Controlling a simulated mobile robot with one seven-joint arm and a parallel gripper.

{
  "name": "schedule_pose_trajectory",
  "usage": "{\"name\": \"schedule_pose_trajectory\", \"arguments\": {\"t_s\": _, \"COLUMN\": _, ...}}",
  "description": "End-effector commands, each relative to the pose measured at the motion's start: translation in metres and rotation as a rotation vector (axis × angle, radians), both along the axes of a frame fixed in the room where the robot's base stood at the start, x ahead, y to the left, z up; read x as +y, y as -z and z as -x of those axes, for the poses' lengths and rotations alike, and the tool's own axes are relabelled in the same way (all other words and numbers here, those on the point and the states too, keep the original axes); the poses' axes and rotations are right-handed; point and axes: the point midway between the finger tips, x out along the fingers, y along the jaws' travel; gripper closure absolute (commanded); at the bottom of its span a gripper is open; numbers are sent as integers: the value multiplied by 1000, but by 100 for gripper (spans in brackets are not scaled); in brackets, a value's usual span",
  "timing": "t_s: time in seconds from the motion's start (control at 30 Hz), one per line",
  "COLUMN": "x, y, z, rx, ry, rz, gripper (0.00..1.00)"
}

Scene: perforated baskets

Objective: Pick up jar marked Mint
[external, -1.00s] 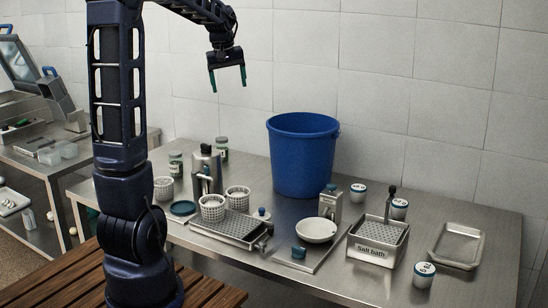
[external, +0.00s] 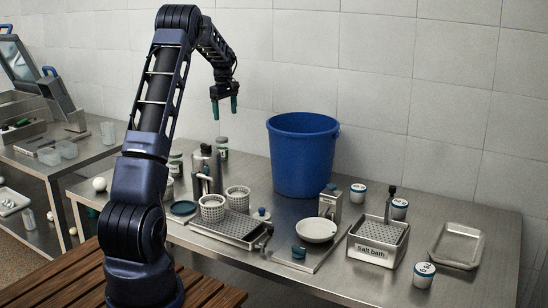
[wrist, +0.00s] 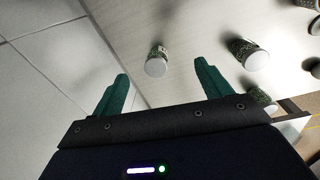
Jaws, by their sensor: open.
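Two small jars with pale lids and dark green contents stand at the back left of the table, one at the back (external: 222,148) and one further left (external: 176,163), partly hidden by my arm. Their labels are too small to read, so I cannot tell which is Mint. In the wrist view one jar (wrist: 156,61) shows between and beyond my fingertips, and another (wrist: 250,55) is to the right. My gripper (external: 224,106) is open and empty, pointing down above the back jar, with a gap between. Its green fingers also show in the wrist view (wrist: 162,72).
A metal canister (external: 205,165) stands just in front of the jars. A tall blue bucket (external: 303,155) is to the right. White perforated baskets (external: 212,208), a steel tray (external: 228,229) and a salt bath basket (external: 378,240) lie nearer the front. The tiled wall is close behind.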

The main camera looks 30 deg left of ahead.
Motion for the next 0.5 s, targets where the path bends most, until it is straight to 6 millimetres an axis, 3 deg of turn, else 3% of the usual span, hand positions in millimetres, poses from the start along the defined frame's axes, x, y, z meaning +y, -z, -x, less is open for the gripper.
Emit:
{"name": "schedule_pose_trajectory", "arguments": {"t_s": 0.03, "x": 11, "y": 17, "z": -8, "rx": 11, "ry": -31, "rz": 3, "gripper": 23}}
{"name": "schedule_pose_trajectory", "arguments": {"t_s": 0.2, "x": 38, "y": 56, "z": -26, "rx": 33, "ry": -118, "rz": 9, "gripper": 23}}
{"name": "schedule_pose_trajectory", "arguments": {"t_s": 0.5, "x": 56, "y": 85, "z": -36, "rx": 47, "ry": -179, "rz": 12, "gripper": 23}}
